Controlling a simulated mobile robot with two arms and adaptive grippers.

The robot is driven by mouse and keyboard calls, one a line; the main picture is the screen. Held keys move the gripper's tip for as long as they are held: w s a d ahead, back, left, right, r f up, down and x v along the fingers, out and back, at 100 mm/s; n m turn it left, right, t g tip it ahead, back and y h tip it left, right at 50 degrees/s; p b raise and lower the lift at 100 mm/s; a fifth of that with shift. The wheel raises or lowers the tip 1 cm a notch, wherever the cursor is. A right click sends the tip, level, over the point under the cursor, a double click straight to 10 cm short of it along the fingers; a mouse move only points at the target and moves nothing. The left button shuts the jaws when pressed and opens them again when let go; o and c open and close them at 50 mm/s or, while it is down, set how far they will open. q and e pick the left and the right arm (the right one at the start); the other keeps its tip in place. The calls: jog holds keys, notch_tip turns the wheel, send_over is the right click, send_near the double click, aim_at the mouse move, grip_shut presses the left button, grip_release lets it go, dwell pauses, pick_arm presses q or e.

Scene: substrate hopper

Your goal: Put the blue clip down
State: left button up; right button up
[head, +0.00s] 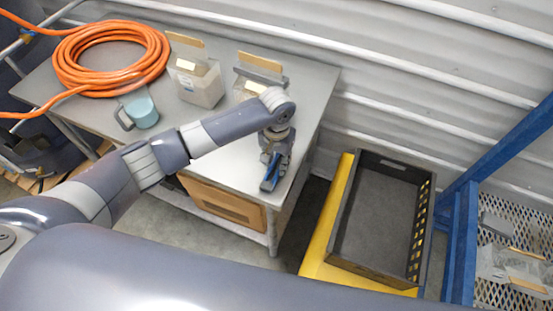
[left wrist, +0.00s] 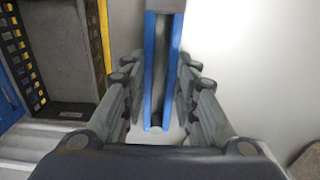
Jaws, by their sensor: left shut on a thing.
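The blue clip (left wrist: 149,72) has two long blue sides with a dark gap between them. It lies between the fingers of my left gripper (left wrist: 160,98) in the left wrist view. In the head view my left gripper (head: 271,172) points down over the front right part of the grey table (head: 225,150), and a little blue of the clip shows at its fingers. My left gripper is shut on the clip. I cannot tell whether the clip touches the table top. My right gripper is not in view.
A coiled orange hose (head: 110,55), a light blue mug (head: 140,110) and a clear container (head: 195,82) stand on the table; another is partly behind my arm. A dark crate (head: 345,215) on a yellow stand is right of the table. A blue rack (head: 462,240) stands farther right.

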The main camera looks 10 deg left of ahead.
pick_arm(q)
jog(key=shift+f, duration=0.1)
jog(key=o, duration=0.9)
jog(key=shift+c, duration=0.2)
jog(key=shift+o, duration=0.7)
jog(key=shift+r, duration=0.55)
notch_tip(320, 180, up, 11)
jog(key=b, duration=0.2)
